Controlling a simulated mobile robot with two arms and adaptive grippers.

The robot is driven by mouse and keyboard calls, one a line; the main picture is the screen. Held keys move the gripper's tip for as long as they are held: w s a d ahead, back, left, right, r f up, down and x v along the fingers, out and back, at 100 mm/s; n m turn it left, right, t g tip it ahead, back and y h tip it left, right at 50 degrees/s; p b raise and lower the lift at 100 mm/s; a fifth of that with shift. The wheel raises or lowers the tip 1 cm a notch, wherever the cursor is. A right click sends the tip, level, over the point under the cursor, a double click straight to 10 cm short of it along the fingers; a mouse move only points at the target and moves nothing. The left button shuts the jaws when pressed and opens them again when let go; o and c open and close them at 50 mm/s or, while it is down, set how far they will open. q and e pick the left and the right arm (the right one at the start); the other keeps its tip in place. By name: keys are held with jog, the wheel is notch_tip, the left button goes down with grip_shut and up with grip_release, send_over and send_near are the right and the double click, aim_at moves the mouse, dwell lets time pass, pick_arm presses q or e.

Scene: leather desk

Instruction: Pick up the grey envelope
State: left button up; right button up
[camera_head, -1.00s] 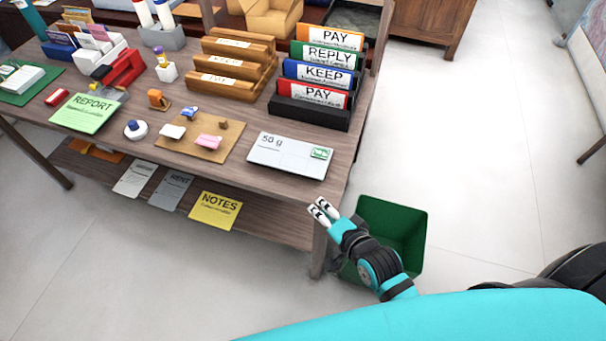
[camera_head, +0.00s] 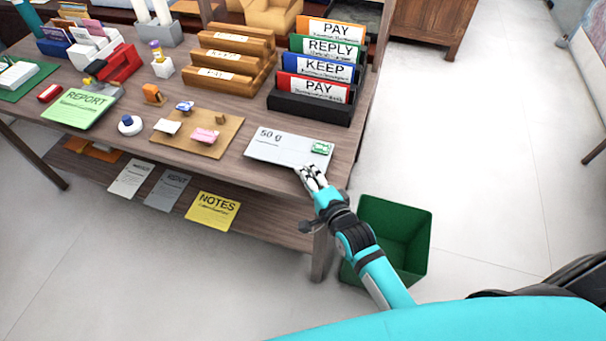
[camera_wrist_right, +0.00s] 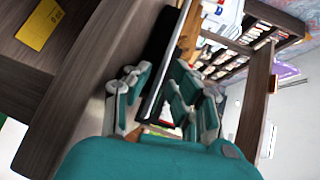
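The light grey envelope (camera_head: 285,152), marked "50 g" with a green stamp, lies flat at the front right edge of the desk. My right gripper (camera_head: 311,172) is at the envelope's front edge in the head view, with its fingertips at or very near it. In the right wrist view the right gripper's fingers (camera_wrist_right: 155,92) are apart, on either side of a thin edge seen nearly end-on. I cannot tell whether they touch it.
A black rack (camera_head: 310,106) of labelled folders stands behind the envelope. A cork board (camera_head: 222,139) with small items lies to its left. A green bin (camera_head: 418,262) stands on the floor by the desk. Papers, including a grey "RENT" sheet (camera_head: 168,191), lie on the lower shelf.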

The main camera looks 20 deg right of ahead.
jog(key=shift+x, duration=1)
jog(key=shift+r, duration=0.1)
grip_shut()
notch_tip(320, 180, up, 3)
jog(key=p, duration=0.2)
jog(key=shift+p, duration=0.35)
jog(key=shift+f, duration=0.25)
jog(key=r+p+v, duration=0.2)
jog(key=p+v, duration=0.7)
jog(key=v, duration=0.5)
